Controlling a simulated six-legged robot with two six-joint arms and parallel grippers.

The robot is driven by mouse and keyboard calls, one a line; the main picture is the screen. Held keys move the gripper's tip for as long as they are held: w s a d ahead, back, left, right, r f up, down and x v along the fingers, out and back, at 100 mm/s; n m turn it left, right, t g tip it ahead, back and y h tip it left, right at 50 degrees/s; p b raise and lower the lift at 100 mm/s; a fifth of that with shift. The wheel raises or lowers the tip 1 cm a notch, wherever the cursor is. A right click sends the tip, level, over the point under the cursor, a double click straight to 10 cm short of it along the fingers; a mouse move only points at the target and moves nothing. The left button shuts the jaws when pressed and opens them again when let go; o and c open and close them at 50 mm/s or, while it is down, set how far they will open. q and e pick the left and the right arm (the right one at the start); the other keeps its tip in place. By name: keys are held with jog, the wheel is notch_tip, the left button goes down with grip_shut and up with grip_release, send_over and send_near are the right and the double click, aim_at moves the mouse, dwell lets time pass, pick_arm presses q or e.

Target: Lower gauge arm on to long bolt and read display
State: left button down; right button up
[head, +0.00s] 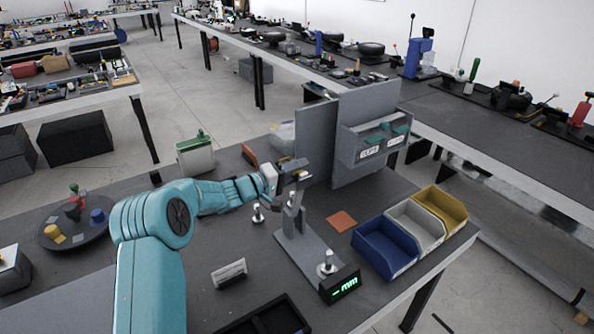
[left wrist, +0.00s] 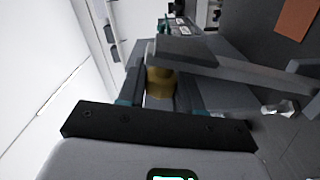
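The gauge has a grey base plate (head: 303,250) on the bench and a small black display (head: 345,285) at its near end, showing green dashes and "mm". A silver bolt (head: 327,258) stands upright on the plate beside the display; it appears to be the long bolt. My left gripper (head: 291,171) is at the gauge's far end. In the left wrist view its dark fingers are shut on a brass-coloured knob (left wrist: 160,83) of the gauge arm. The grey gauge arm (left wrist: 235,71) extends right, above a bolt (left wrist: 280,108). My right gripper is out of view.
Another bolt (head: 257,214) stands left of the gauge. An orange square (head: 342,221) lies to its right, before blue (head: 387,250), grey (head: 414,227) and yellow (head: 441,209) bins. A grey panel (head: 316,143) rises behind.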

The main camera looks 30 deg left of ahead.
pick_arm(q)
jog(key=shift+s+d+f+m+b, duration=0.25)
jog(key=shift+d+m+b, duration=0.25)
jog(key=shift+d+b, duration=0.15)
jog(key=shift+s+d+f+m+b, duration=0.95)
jog(key=shift+d+f+m+b, duration=1.05)
jog(key=shift+b, duration=1.25)
jog(key=shift+s+d+f+m+b, duration=0.95)
jog(key=shift+d+f+m+b, duration=0.5)
jog(key=shift+d+b, duration=1.45)
jog(key=shift+s+d+f+m+b, duration=0.95)
jog(key=shift+d+f+m+b, duration=0.8)
jog(key=shift+b, duration=1.85)
jog(key=shift+d+f, duration=0.15)
jog(key=shift+f, duration=0.05)
jog(key=c, duration=0.8)
grip_release()
jog(key=shift+r, duration=0.1)
jog(key=shift+c, duration=0.2)
jog(key=shift+s, duration=0.1)
